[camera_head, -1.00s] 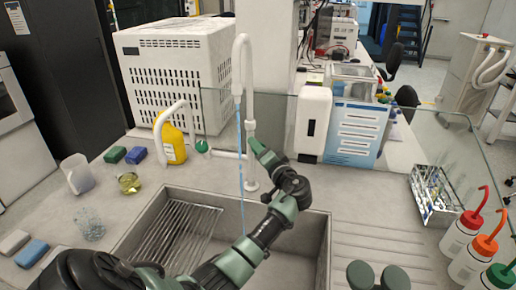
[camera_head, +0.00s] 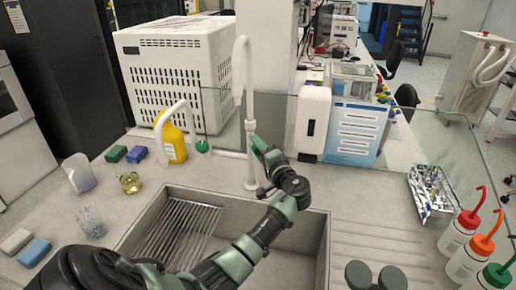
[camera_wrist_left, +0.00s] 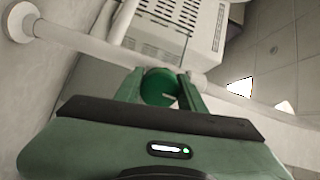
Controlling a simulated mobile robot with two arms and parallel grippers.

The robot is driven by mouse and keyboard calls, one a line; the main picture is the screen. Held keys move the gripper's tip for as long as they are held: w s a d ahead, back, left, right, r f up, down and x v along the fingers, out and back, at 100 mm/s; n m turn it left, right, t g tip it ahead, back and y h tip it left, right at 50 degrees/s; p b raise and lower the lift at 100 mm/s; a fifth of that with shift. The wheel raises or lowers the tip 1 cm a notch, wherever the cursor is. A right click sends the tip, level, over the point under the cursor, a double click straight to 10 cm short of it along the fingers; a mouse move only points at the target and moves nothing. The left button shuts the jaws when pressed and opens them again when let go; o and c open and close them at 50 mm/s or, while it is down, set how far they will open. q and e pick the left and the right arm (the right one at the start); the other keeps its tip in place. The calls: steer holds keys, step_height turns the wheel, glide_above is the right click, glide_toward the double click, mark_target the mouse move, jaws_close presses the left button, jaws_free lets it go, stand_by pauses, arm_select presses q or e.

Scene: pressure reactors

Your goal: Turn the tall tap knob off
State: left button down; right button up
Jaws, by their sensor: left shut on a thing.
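The tall white tap (camera_head: 243,90) stands behind the sink, its spout arching over the basin. No water stream shows under the spout. My left gripper (camera_head: 253,140) reaches across the sink to the tap's upright pipe and covers the knob in the head view. In the left wrist view, the round green knob (camera_wrist_left: 160,87) sits on the white pipe (camera_wrist_left: 90,45) between the fingers of my left gripper (camera_wrist_left: 160,80), which is shut on it.
A lower white tap (camera_head: 181,105) with its own green knob (camera_head: 202,146) stands left of it. A yellow bottle (camera_head: 174,145), glassware and sponges lie left of the sink (camera_head: 170,200). A soap dispenser (camera_head: 312,120) stands right of the tap. Wash bottles (camera_head: 463,228) stand at the right.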

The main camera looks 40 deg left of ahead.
arm_select(q)
steer(key=shift+f, duration=0.15)
steer(key=c, duration=0.9)
jaws_free()
steer(key=shift+d, duration=0.1)
steer(key=shift+o, duration=0.2)
steer(key=shift+s+d, duration=0.1)
steer(key=shift+d, duration=0.3)
steer(key=b+v, duration=0.2)
steer(key=v, duration=0.5)
